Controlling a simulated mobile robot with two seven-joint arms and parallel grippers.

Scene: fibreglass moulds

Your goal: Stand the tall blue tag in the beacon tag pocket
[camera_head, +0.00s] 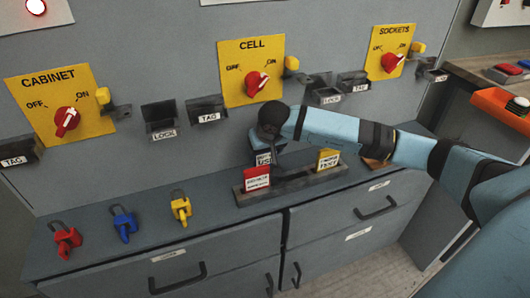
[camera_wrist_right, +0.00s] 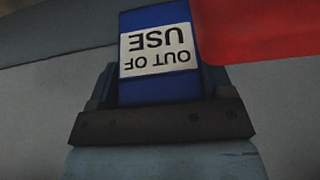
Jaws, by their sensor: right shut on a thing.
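The blue tag (camera_head: 265,160), with a white OUT OF USE label, is between the jaws of my right gripper (camera_head: 266,142). It is at the tag rack (camera_head: 292,185), beside the red tag (camera_head: 256,178). The red tag and rack hide its lower end, so I cannot tell whether it still sits in the slot. In the right wrist view the blue tag (camera_wrist_right: 160,90) stands between the two dark fingers of the gripper (camera_wrist_right: 160,85). No pocket labelled for a beacon is readable. My left gripper is out of view.
A yellow tag (camera_head: 328,160) stands in the rack. Red (camera_head: 66,240), blue (camera_head: 124,223) and yellow (camera_head: 181,207) padlocks stand left on the grey cabinet top. TAG pockets (camera_head: 208,113) and LOCK holders (camera_head: 160,122) line the wall. A lit red lamp (camera_head: 36,6) is upper left.

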